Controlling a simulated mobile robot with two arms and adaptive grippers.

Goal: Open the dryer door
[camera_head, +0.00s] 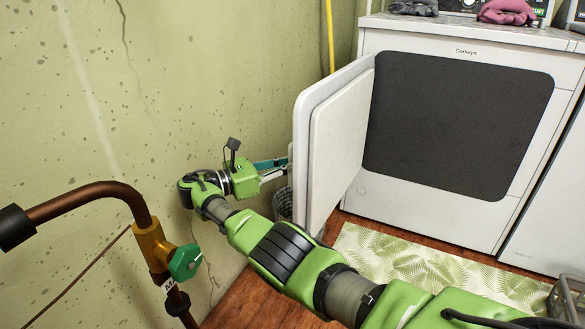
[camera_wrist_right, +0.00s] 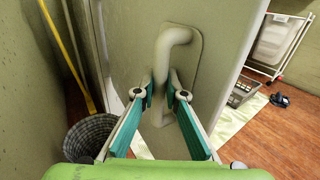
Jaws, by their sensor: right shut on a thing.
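The white dryer (camera_head: 400,215) stands against the back wall with a dark grey front opening (camera_head: 455,120). Its door (camera_head: 338,150) is swung wide open to the left and sticks out toward me. My right arm reaches across to the door's outer side. My right gripper (camera_head: 286,168) is partly hidden behind the door's edge in the head view. In the right wrist view the pale, curved door handle (camera_wrist_right: 181,36) runs down between the teal-padded fingers of this gripper (camera_wrist_right: 162,92), which is shut on it. My left gripper is not in view.
A wicker basket (camera_wrist_right: 92,138) stands by the wall near the door. A copper pipe with a green valve (camera_head: 185,262) rises at front left. A patterned rug (camera_head: 420,262) lies before the dryer, with a grey crate (camera_head: 566,303) at right. Gloves (camera_head: 507,12) lie on top.

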